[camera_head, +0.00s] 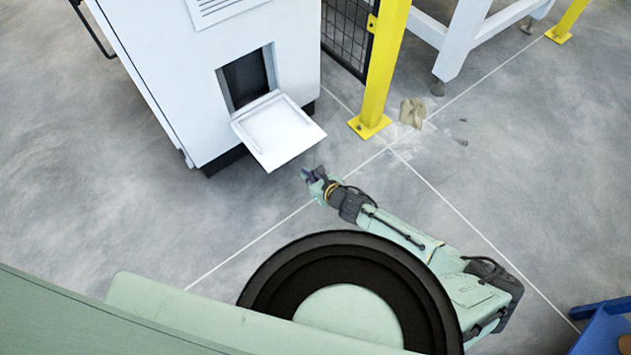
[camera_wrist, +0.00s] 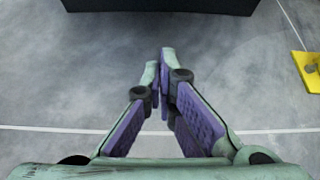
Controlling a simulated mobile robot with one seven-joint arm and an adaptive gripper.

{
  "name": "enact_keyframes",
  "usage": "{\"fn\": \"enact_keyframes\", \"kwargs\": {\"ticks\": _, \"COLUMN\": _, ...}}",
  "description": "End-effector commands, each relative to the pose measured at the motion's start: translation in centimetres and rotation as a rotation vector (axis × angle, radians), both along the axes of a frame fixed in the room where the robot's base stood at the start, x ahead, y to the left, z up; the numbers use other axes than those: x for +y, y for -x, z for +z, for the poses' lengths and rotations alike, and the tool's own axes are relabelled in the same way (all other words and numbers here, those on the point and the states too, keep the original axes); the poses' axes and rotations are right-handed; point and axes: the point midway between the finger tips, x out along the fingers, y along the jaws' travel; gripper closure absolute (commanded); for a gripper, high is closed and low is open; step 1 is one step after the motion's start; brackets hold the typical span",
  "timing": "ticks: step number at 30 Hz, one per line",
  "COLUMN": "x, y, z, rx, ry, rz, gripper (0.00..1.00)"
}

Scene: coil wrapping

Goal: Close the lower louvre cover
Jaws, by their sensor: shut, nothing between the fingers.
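The lower louvre cover (camera_head: 278,130) is a white panel on the front of the white cabinet (camera_head: 165,62). It is swung down and open, sticking outward below a dark rectangular opening (camera_head: 247,78). My gripper (camera_head: 308,174) is near the cover's outer corner, just below and right of it in the head view, seemingly apart from it. In the wrist view my gripper (camera_wrist: 160,65) has its fingertips together with nothing between them. The cover is not seen in the wrist view; the dark base of the cabinet (camera_wrist: 160,5) shows at the top.
A yellow post (camera_head: 383,65) with a floor plate stands right of the cabinet, beside a black mesh fence (camera_head: 347,32). An upper louvre (camera_head: 215,8) is at the top. A crumpled tan item (camera_head: 412,112) lies on the floor. The floor before the cabinet is clear.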

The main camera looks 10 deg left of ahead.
Motion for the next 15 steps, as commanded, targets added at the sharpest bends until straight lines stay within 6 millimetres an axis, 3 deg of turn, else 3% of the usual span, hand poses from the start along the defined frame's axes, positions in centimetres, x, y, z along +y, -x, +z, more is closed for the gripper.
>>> {"fn": "enact_keyframes", "kwargs": {"ticks": 3, "x": 1.9, "y": -1.2, "z": -1.7, "rx": 0.001, "ry": -0.001, "rz": 0.003, "gripper": 1.0}}
{"fn": "enact_keyframes", "kwargs": {"ticks": 9, "x": 2.2, "y": -1.7, "z": 1.5, "rx": -0.001, "ry": -0.001, "rz": 0.0, "gripper": 1.0}}
{"fn": "enact_keyframes", "kwargs": {"ticks": 15, "x": 2.4, "y": -1.7, "z": 2.5, "rx": 0.001, "ry": 0.0, "rz": 0.001, "gripper": 1.0}}
